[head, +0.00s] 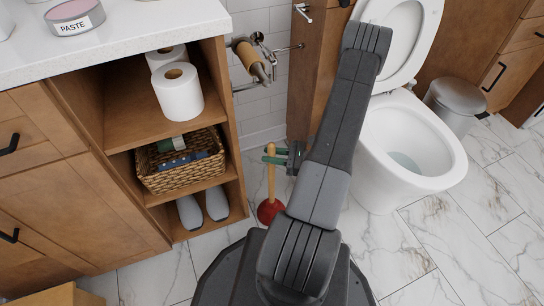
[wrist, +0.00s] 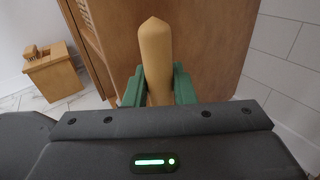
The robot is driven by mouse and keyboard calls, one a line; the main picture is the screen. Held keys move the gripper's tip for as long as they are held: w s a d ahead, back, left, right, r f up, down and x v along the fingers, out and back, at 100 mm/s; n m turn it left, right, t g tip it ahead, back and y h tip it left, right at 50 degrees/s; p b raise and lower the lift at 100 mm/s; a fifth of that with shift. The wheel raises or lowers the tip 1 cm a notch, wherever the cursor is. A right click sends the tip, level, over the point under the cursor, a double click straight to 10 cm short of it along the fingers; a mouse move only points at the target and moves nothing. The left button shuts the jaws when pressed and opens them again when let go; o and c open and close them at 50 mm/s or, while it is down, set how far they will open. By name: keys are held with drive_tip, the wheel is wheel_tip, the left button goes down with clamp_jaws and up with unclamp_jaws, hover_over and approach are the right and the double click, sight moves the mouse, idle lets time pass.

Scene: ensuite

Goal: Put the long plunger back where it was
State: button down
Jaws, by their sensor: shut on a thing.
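The plunger has a long wooden handle and a red cup (head: 268,211). It stands upright on the marble floor, between the open shelf unit and the toilet, as far as the head view shows. My gripper (head: 274,155) is shut around the upper part of the handle with its green fingers. In the wrist view the handle's pointed top (wrist: 155,50) rises between the green fingers (wrist: 158,88). The lower handle and cup are hidden in the wrist view. My arm hides part of the floor to the right of the cup.
The toilet (head: 405,145) is just right of my arm, with a grey bin (head: 456,105) beyond it. The shelf unit (head: 232,120) on the left holds toilet rolls (head: 180,95), a wicker basket (head: 180,160) and slippers (head: 203,207). A toilet-roll holder (head: 262,65) is on the wall. Floor at the right front is clear.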

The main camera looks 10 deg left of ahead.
drive_tip(key=shift+f, duration=0.15)
drive_tip(key=c, duration=1.2)
unclamp_jaws()
drive_tip(key=shift+r, duration=0.3)
drive_tip(key=d+p, duration=0.2)
drive_tip(key=d, duration=1)
drive_tip(key=shift+r, duration=0.25)
